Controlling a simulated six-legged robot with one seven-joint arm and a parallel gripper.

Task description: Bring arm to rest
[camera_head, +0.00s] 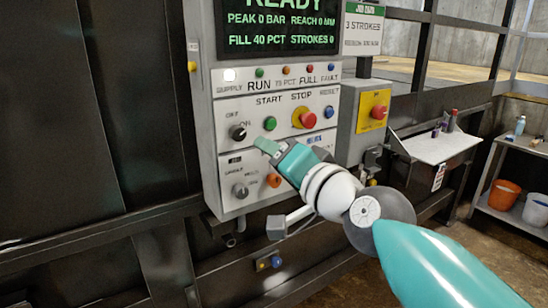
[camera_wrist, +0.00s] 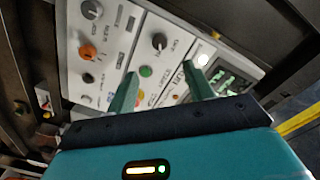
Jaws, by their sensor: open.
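My gripper (camera_head: 264,143) is teal and sits in front of the control panel (camera_head: 222,112), close to the green start button (camera_head: 269,123) and the dark off/on knob (camera_head: 238,132). My arm reaches in from the lower right. In the wrist view my gripper (camera_wrist: 162,90) has its two fingers well apart with nothing between them. Between and beyond the fingers the panel shows tilted, with the green button (camera_wrist: 146,71) and the black knob (camera_wrist: 159,41). I cannot tell whether a fingertip touches the panel.
A screen (camera_head: 280,25) tops the panel. A sloped white shelf (camera_head: 440,147) and a side table (camera_head: 522,144) with an orange bucket (camera_head: 503,195) stand farther right. Open floor lies at the lower right.

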